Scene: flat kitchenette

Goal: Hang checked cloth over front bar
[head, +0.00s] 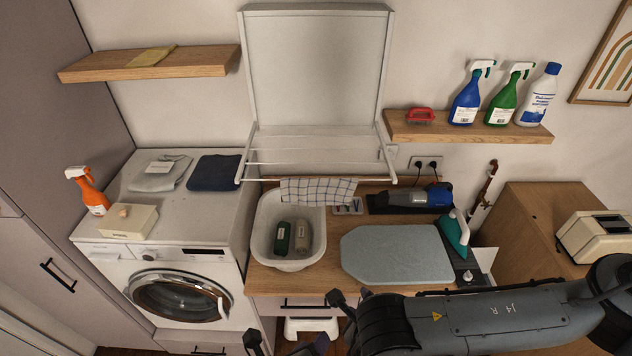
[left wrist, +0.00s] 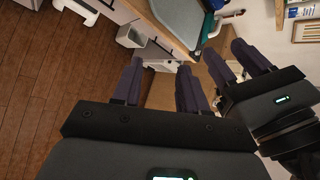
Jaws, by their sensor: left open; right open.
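The checked cloth (head: 318,190), white with dark lines, hangs over the front bar (head: 262,181) of the white wall drying rack, near the bar's middle. My left gripper (head: 287,344) is open at the bottom edge of the head view, well below and in front of the cloth. My right gripper (head: 350,296) is open beside it, in front of the counter. Both are apart from the cloth. The left wrist view shows my left gripper (left wrist: 160,68) empty, with my right gripper (left wrist: 224,47) close by on its right.
A white basket (head: 262,236) with two bottles stands on the counter below the rack. An ironing board (head: 396,254) and iron (head: 455,232) are to the right. The washing machine (head: 180,297) is at left. A shelf (head: 468,127) with bottles is at upper right.

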